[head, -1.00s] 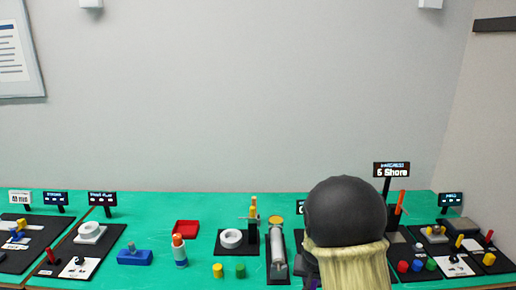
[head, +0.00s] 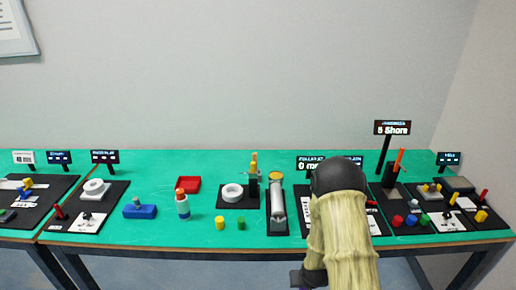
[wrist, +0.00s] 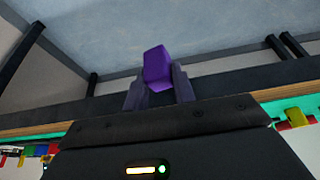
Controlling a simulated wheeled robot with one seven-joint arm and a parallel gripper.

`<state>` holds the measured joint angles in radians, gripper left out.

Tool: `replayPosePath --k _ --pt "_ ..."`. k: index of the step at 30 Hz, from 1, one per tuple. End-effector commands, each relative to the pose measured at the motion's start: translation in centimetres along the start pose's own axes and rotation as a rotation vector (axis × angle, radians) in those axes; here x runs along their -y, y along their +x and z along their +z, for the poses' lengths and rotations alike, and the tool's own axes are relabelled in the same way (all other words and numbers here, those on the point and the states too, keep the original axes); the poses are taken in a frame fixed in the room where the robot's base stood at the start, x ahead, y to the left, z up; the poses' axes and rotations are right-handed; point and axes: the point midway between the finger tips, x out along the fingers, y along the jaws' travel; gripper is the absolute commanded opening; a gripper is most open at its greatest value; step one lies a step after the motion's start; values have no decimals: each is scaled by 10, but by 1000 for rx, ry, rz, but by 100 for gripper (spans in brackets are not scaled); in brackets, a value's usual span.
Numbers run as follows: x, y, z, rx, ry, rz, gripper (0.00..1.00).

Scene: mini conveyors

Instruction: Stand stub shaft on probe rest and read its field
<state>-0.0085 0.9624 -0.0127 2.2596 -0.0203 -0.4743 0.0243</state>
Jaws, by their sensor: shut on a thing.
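My gripper (wrist: 160,92) is shut on a purple faceted piece (wrist: 158,68), likely the stub shaft, in the wrist view. The piece sticks out beyond the fingertips, and its lower part is hidden between them. In the head view my gripper's dark end (head: 308,278) is low, in front of the table's front edge, below my arm. The probe rest cannot be made out for certain. A small sign (head: 449,159), too small to read surely, stands at the far right behind a grey block (head: 458,184).
The green table (head: 150,233) holds several stations. A red tray (head: 187,185), a white ring (head: 232,191) and a silver cylinder (head: 277,205) stand near the middle. A tall sign (head: 392,128) reads "5 Shore". My arm hides part of the station behind it.

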Motion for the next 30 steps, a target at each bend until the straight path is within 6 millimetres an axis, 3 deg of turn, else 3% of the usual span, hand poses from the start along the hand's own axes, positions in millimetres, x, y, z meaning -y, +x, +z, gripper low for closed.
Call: replayPosePath --k 10,14,22,30 --pt "1 9 5 4 -2 0 0" --pt "1 32 19 7 -2 0 0" --pt "1 94 68 8 -1 -1 0" --pt "1 114 87 1 -1 0 0"
